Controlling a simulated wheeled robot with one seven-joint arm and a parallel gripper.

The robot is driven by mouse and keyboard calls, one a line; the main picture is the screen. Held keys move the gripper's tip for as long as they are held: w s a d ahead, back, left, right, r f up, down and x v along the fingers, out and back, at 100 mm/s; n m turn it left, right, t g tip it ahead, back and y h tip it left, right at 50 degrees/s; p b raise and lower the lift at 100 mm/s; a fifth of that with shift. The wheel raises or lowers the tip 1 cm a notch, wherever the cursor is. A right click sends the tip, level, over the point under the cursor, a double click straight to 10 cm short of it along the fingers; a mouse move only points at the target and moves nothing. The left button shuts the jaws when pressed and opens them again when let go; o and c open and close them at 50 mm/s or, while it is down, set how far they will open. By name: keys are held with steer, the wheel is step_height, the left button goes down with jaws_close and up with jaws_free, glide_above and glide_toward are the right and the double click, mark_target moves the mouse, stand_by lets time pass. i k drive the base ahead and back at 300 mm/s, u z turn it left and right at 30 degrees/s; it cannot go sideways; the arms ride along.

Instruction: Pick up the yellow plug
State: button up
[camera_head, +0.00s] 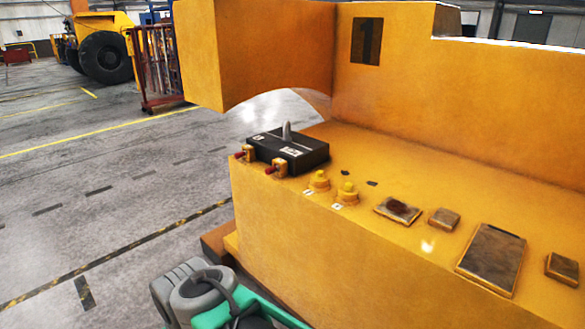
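Two small yellow pieces with round knobs, which look like plugs, stand upright on the ledge of the big yellow casting (290,225). The left yellow plug (320,181) is just right of a black box; the right yellow plug (347,194) is slightly nearer to me. Each has a small white label in front of it. I cannot tell which one the task means. My gripper is not seen; only grey and green parts, apparently mine, show at the bottom, apart from the plugs.
The black box (305,158) with a grey lever (286,131) stands left of the plugs, with two red-tipped yellow fittings (276,169) at its front. Worn metal plates (491,258) lie to the right. A tall casting wall (440,95) rises behind. Open floor (110,190) is at left.

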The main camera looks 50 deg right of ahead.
mark_target(349, 188)
steer(key=z, duration=0.75)
steer(key=i, duration=1.6)
steer(key=z, duration=0.9)
steer(key=i, duration=0.25)
steer(key=z, duration=0.25)
